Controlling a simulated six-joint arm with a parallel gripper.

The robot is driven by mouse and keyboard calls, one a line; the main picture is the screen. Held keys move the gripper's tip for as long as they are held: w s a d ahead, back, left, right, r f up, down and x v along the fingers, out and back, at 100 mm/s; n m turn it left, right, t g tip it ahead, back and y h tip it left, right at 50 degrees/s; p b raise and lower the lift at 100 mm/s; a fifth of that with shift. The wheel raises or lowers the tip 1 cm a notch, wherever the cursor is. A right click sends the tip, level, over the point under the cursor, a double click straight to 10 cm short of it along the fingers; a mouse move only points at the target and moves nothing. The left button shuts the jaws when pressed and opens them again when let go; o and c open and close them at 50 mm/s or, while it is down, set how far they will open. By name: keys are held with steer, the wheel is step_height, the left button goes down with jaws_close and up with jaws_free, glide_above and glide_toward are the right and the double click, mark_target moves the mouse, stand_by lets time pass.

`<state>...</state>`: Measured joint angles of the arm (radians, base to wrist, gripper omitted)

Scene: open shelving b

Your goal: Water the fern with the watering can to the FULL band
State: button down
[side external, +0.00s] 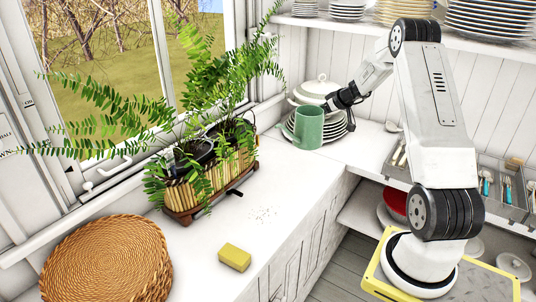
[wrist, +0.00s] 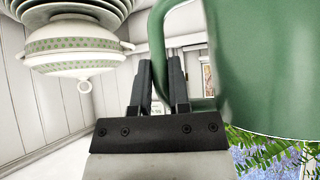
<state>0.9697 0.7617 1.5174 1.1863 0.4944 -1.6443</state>
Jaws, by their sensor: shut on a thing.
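The green watering can (side external: 309,128) is a mug-like vessel that looks upright over the back of the counter. My gripper (side external: 338,101) is at its right side. In the wrist view, which appears upside down, my gripper (wrist: 158,85) is shut at the can's green handle (wrist: 158,40), with the can's body (wrist: 265,60) beside it. No spout or water shows. The fern (side external: 190,115) has long fronds and stands in a woven planter (side external: 222,170) by the window, left of the can and apart from it. I cannot make out a FULL band.
A white tureen (side external: 314,91) and stacked plates (side external: 345,128) stand close behind the can. The counter between planter and can is mostly clear. Shelved plates (side external: 490,20) are overhead.

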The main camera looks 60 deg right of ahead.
steer(key=w+r+m, duration=0.1)
steer(key=w+r, duration=0.1)
steer(key=w, duration=0.4)
steer(key=w+d+r+m+h, duration=0.1)
steer(key=w+r, duration=0.2)
steer(key=w, duration=0.3)
steer(key=shift+d+r+g+h, duration=0.15)
steer(key=shift+r+g+h, duration=0.15)
steer(key=shift+w, duration=0.1)
stand_by(0.3)
steer(key=w+a+r+n+h, duration=0.2)
steer(key=a+r+h, duration=0.2)
steer(key=a+r, duration=0.1)
steer(key=shift+a+r+g, duration=0.4)
steer(key=shift+a, duration=0.1)
stand_by(1.3)
stand_by(1.6)
